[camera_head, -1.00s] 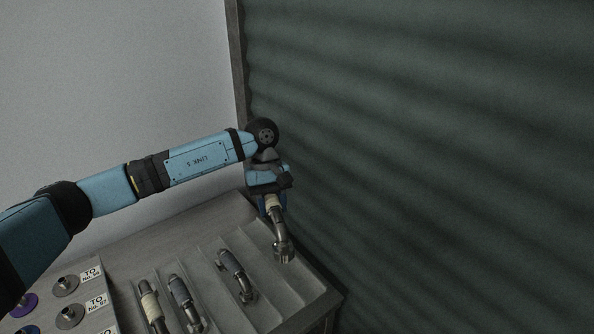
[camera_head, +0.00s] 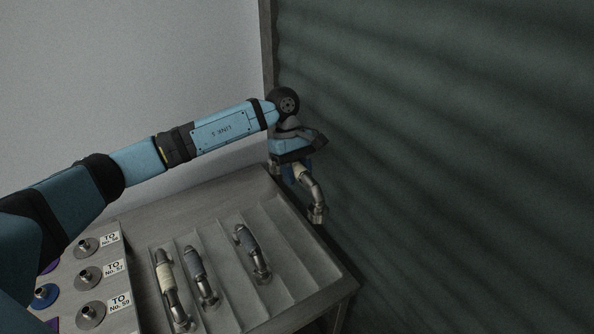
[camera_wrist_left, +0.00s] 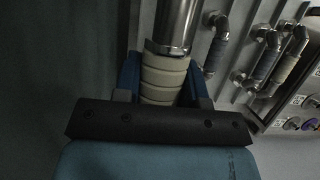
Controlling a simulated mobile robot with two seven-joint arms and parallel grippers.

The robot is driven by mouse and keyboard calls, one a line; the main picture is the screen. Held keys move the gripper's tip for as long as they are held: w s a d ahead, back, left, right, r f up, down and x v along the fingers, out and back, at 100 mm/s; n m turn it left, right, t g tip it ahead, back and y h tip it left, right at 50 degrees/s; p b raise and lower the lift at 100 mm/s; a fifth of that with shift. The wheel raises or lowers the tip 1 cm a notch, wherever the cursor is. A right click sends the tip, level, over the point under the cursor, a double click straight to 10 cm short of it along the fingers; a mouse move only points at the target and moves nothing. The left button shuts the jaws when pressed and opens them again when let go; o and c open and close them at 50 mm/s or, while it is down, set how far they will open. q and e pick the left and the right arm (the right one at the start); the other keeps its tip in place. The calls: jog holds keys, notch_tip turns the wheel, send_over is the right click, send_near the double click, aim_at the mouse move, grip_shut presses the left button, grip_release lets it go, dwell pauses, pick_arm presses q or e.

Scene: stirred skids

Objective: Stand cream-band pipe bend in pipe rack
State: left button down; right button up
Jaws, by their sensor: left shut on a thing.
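My left gripper (camera_head: 298,168) is shut on a cream-band pipe bend (camera_head: 315,192), around its cream band. In the head view the bend hangs tilted, its bare metal end down and to the right, past the right edge of the bench. The left wrist view shows the cream band (camera_wrist_left: 164,80) between the fingers and the metal pipe (camera_wrist_left: 178,25) above it. I cannot tell whether the ridged metal tray (camera_head: 285,262) on the bench is the pipe rack; no other rack is clear. My right gripper is not in view.
In the tray lie another cream-banded pipe (camera_head: 165,272) and two grey-banded pipes (camera_head: 193,262) (camera_head: 246,238), in separate channels. A board (camera_head: 125,268) with several round fittings and labels stands at left. A dark corrugated shutter (camera_head: 450,150) rises close on the right.

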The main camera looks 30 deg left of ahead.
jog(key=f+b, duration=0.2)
jog(key=b, duration=0.2)
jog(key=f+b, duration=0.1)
jog(key=b, duration=0.2)
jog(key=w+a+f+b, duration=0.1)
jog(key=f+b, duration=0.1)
jog(key=b, duration=0.2)
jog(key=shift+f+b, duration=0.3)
jog(key=shift+b, duration=0.05)
dwell(1.6)
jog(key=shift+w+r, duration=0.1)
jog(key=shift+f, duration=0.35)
